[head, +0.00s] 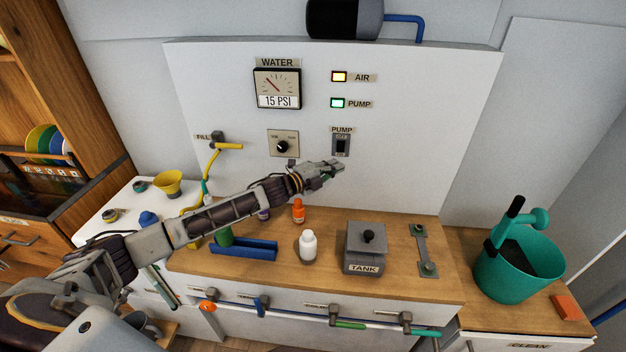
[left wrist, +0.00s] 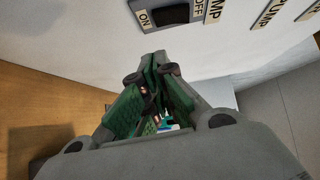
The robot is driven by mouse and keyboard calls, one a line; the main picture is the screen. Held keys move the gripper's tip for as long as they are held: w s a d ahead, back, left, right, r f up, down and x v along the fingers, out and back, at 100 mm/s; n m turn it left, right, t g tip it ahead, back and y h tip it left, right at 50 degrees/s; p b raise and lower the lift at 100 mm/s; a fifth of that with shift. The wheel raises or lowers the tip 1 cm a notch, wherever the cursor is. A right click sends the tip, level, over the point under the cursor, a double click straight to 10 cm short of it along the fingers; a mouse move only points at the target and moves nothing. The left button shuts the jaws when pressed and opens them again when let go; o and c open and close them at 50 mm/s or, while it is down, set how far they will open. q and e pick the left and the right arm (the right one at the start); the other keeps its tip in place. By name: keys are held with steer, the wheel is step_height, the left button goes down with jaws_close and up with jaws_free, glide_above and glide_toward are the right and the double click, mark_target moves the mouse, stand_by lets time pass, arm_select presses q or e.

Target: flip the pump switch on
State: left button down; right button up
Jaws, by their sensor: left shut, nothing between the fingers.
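The pump switch (head: 341,147) is a dark rocker in a grey plate on the white panel, under a PUMP label. It also shows at the top of the left wrist view (left wrist: 170,14), with ON at its left end and OFF at its right end, beside the word PUMP. I cannot tell which way the rocker is set. My left gripper (head: 337,167) is shut and empty, just below the switch in the head view. In the left wrist view its fingertips (left wrist: 155,66) are close to the switch plate's ON side; I cannot tell if they touch. My right gripper is out of view.
The AIR lamp (head: 339,77) glows yellow and the PUMP lamp (head: 338,103) green. A knob (head: 283,146) and a gauge (head: 277,88) are left of the switch. A tank box (head: 365,248), white bottle (head: 308,246) and orange bottle (head: 298,211) stand on the counter below.

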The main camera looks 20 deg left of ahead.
arm_select(q)
steer(key=b+v, duration=0.2)
steer(key=v, duration=0.6)
steer(key=shift+s+f, duration=0.2)
steer(key=shift+f, duration=0.25)
stand_by(0.8)
steer(key=shift+s+a, duration=0.1)
steer(key=shift+s, duration=0.05)
